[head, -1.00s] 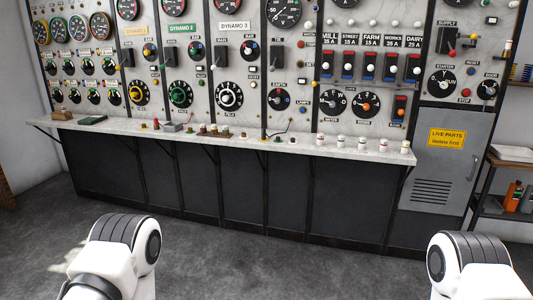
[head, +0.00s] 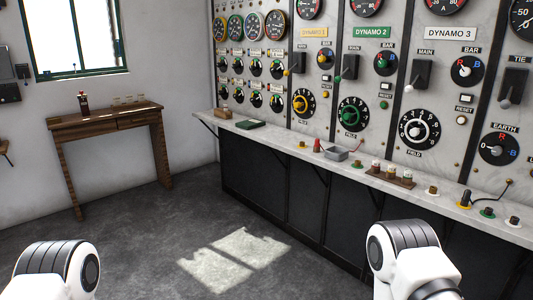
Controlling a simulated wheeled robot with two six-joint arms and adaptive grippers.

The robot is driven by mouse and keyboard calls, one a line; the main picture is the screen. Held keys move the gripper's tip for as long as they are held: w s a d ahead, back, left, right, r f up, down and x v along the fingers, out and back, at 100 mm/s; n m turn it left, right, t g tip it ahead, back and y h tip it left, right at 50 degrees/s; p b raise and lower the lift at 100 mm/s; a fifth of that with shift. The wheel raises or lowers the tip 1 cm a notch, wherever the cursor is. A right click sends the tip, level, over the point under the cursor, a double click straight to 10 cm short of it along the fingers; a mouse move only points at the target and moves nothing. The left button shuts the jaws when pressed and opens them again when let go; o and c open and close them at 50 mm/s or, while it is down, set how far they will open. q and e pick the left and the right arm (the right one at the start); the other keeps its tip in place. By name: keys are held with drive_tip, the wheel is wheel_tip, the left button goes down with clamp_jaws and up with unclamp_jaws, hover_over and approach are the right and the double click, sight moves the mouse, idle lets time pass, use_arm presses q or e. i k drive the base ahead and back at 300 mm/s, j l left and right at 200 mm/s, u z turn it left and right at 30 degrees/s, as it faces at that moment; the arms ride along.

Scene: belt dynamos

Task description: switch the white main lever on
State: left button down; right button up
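The main lever of the dynamo 3 panel (head: 413,77) stands on the marble switchboard at the right of the head view, under a "MAIN" label. It has a dark body and a pale, whitish knob (head: 408,88) pointing down and to the left. The main lever of dynamo 2 (head: 347,68) has a green knob, and the main lever of dynamo 1 (head: 296,63) has a yellow one. Both my grippers are out of view. Only white and black links of my arms show at the bottom left and bottom right, well short of the board.
A wooden table (head: 104,117) stands at the left wall under a window. The grey floor (head: 150,235) between is clear.

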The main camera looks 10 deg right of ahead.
sight(409, 89)
drive_tip(key=i+j+z, duration=0.35)
drive_tip(key=i, duration=0.25)
drive_tip(key=i+j+z, duration=0.85)
drive_tip(key=j+z, duration=0.25)
drive_tip(key=i+j+z, duration=0.15)
drive_tip(key=j+z, duration=0.2)
drive_tip(key=i+j+z, duration=0.1)
drive_tip(key=j+z, duration=0.6)
drive_tip(key=j, duration=0.2)
drive_tip(key=j+z, duration=0.35)
drive_tip(key=j, duration=0.1)
